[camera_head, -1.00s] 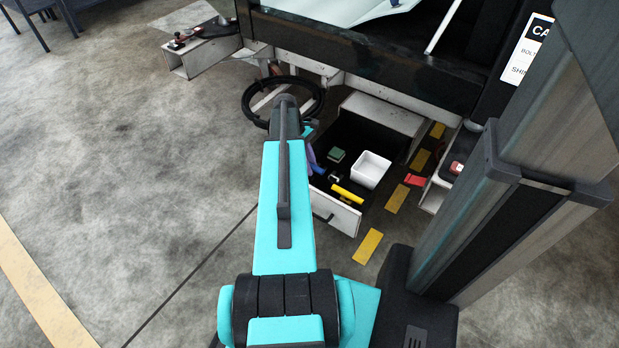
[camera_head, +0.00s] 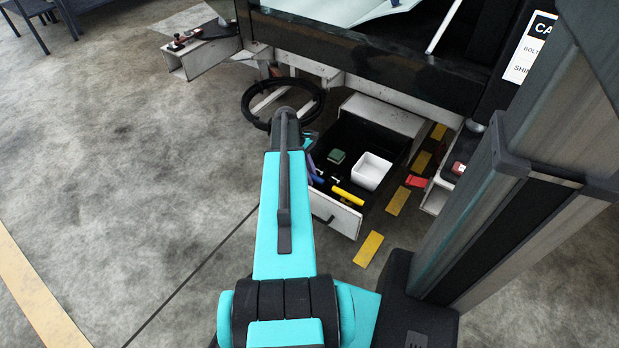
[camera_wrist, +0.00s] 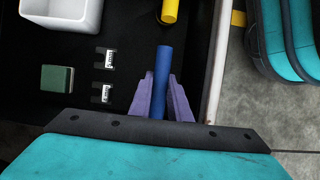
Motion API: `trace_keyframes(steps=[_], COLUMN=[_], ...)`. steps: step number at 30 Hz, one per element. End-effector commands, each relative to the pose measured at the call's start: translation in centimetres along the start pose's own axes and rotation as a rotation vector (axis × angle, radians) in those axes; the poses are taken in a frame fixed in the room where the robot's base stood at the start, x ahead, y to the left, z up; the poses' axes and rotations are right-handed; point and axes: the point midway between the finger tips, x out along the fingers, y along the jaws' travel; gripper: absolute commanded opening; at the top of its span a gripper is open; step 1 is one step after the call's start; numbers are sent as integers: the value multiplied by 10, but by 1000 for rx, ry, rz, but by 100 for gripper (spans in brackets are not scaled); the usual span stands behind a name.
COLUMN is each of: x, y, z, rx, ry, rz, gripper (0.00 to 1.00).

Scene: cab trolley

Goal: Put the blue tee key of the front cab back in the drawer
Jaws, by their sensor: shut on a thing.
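The blue tee key (camera_wrist: 163,62) shows in the wrist view as a blue bar between the purple fingers of my gripper (camera_wrist: 160,80). My gripper is shut on it. The bar points away from the palm, and its other end is hidden by the fingers and palm. The open drawer (camera_head: 336,216) has a dark floor and a pale front panel, which also shows in the wrist view (camera_wrist: 215,70). My gripper is over the drawer's left side in the head view, mostly hidden behind my arm. I cannot tell whether the key touches the drawer floor.
In the drawer are a white bin (camera_head: 371,170), a green block (camera_head: 336,157), a yellow cylinder (camera_head: 347,196) and two small labelled pieces (camera_wrist: 105,58). The yellow cylinder (camera_wrist: 169,12) lies just beyond the key's tip.

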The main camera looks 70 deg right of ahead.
Motion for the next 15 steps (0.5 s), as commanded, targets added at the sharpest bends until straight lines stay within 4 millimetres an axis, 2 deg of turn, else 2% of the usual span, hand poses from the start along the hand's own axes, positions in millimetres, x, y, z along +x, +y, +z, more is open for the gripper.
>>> trace_keyframes(steps=[8,9,12,15], x=[1,2,2,2], y=[0,0,0,0], z=[-1,-1,-1,-1], rx=[0,0,0,0], ry=[-1,0,0,0], rz=[0,0,0,0], gripper=[0,22,35,35])
